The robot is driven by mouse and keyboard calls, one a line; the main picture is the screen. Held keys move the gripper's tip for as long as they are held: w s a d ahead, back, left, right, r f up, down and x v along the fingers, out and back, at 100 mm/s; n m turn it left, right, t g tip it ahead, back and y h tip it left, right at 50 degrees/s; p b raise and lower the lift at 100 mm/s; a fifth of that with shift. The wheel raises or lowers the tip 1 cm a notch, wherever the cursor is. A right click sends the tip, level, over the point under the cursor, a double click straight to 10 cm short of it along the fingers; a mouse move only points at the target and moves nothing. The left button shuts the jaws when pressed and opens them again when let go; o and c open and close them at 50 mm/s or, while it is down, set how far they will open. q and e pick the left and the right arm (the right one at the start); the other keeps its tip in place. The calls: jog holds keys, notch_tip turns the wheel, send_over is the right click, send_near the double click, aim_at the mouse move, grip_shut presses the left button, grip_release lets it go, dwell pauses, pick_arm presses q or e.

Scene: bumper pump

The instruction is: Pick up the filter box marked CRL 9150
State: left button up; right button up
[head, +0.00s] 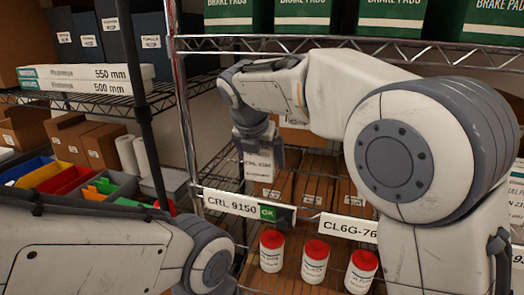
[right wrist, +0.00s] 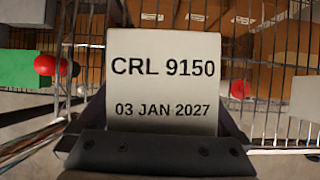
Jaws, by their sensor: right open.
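A white box face printed CRL 9150 and 03 JAN 2027 (right wrist: 163,85) fills the middle of the right wrist view. In the head view the white box (head: 258,168) shows small just below my right gripper (head: 257,148), above the shelf label CRL 9150 (head: 230,204). My right gripper is open, with its dark fingers on either side of the box. I cannot tell whether they touch it. My left arm comes in at the lower left of the head view, and its gripper is out of sight.
A label starting CL6G (head: 348,228) is on the same shelf edge. Below stand red-capped white canisters (head: 315,262). Brown boxes (head: 311,190) fill the shelf behind. Green brake pad boxes (head: 390,18) stand above on a wire shelf (head: 350,45). Coloured bins (head: 70,180) are at left.

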jog(key=c, duration=1.4)
grip_shut()
jog(key=shift+r, duration=0.2)
